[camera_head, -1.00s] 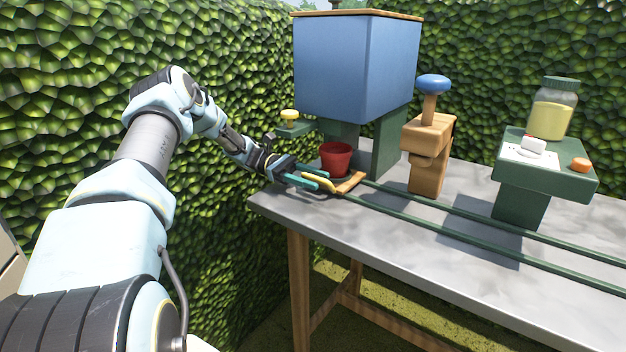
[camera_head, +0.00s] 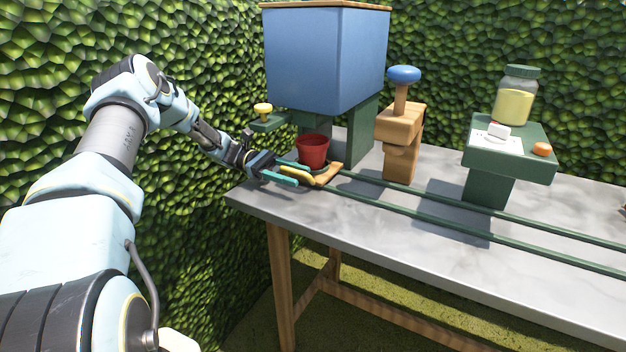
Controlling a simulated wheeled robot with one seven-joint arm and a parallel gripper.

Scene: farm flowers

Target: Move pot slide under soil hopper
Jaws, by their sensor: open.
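A red pot (camera_head: 313,151) stands upright on the pot slide (camera_head: 328,176), a small wooden carriage with a yellow handle (camera_head: 301,176) at its front left. The slide sits at the left end of two green rails (camera_head: 430,217). The blue soil hopper (camera_head: 322,60) stands above and just behind the pot on a green support. My gripper (camera_head: 290,172) reaches in from the left, with its teal fingers open beside the yellow handle. The near finger lies in front of the handle and the far one behind it. Whether either finger touches the handle cannot be told.
A wooden post with a blue knob (camera_head: 404,75) stands right of the hopper. A green stand (camera_head: 510,152) farther right holds a jar (camera_head: 516,96), a white item and an orange button. A yellow knob (camera_head: 263,108) sits left of the hopper. The grey tabletop (camera_head: 440,250) is clear in front.

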